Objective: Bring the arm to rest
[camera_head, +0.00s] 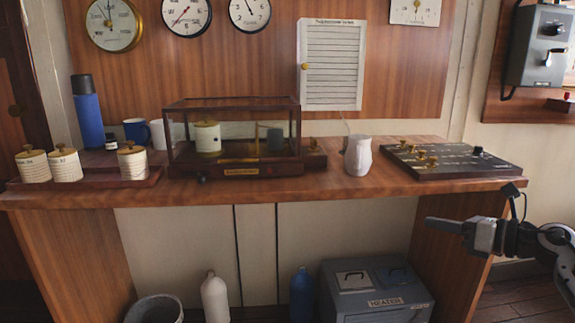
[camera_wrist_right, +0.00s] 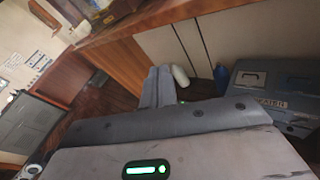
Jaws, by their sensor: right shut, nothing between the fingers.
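My right gripper (camera_head: 447,226) is at the right of the head view, in front of the wooden desk's right leg and below the desktop's height. Its fingers point left and are shut with nothing between them. In the right wrist view the two closed fingers (camera_wrist_right: 157,87) lie side by side, with the floor and the desk front beyond them. My right arm (camera_head: 545,240) comes in from the right edge. My left gripper is in neither view.
The wooden desk (camera_head: 420,190) carries a glass case (camera_head: 235,137), lidded jars (camera_head: 66,164), a white jug (camera_head: 358,156) and a switch panel (camera_head: 450,160). Below stand a grey heater box (camera_head: 375,300), a white bottle (camera_head: 214,298), a blue bottle (camera_head: 302,295) and a bin (camera_head: 154,308).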

